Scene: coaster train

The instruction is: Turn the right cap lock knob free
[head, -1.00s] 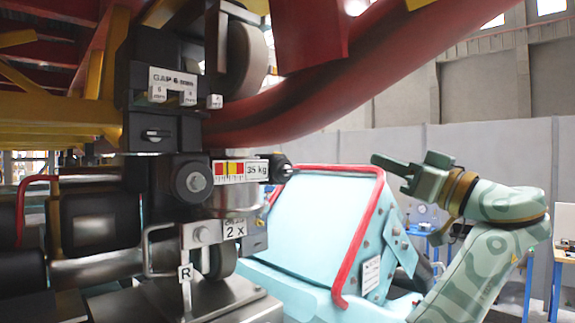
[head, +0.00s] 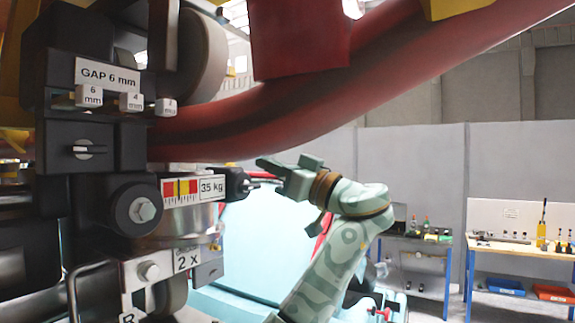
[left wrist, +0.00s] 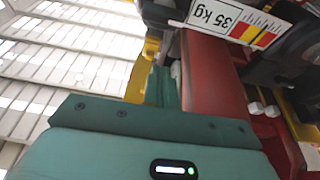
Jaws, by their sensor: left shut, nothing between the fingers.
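A black knob (head: 235,183) with a metal tip sticks out to the right of the 35 kg plate (head: 212,187), which has a red and yellow scale. Another black knob with a pale bar (head: 88,149) sits below the GAP 6 mm plate (head: 107,74). No label tells which one is the right cap lock knob. My left gripper (head: 264,165) is shut and empty, its fingertips just right of the first knob; contact cannot be told. In the left wrist view the 35 kg plate (left wrist: 238,20) shows at the top right. My right gripper is out of view.
A thick red tube (head: 330,95) slopes close above my left gripper. A light blue housing (head: 255,240) stands behind and below. A round black boss with a bolt (head: 143,210) and the 2 X plate (head: 187,261) are at left. Workbenches (head: 520,247) stand far right.

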